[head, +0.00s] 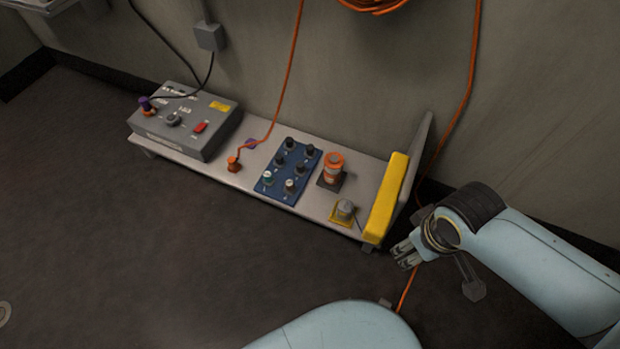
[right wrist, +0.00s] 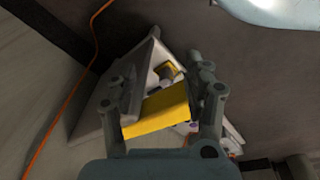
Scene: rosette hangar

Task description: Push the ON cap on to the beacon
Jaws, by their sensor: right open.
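An orange beacon-like cylinder with a pale band (head: 333,170) stands upright on a dark square base near the bench's right end. In front of it a grey cap-like piece (head: 345,209) sits on a yellow square plate; no ON lettering is readable, so I cannot tell which piece is the ON cap. My right gripper (head: 406,254) is open and empty, to the right of the bench and apart from both pieces. In the right wrist view, its fingers (right wrist: 163,84) are spread, with the grey piece (right wrist: 166,73) beyond them. My left gripper is not in view.
A yellow block (head: 386,198) edges the bench's (head: 222,173) right end, between my right gripper and the pieces. A blue panel with several knobs (head: 283,171), an orange plug (head: 233,164) and a grey control box (head: 185,120) stand further left. Orange cable hangs behind. Floor in front is clear.

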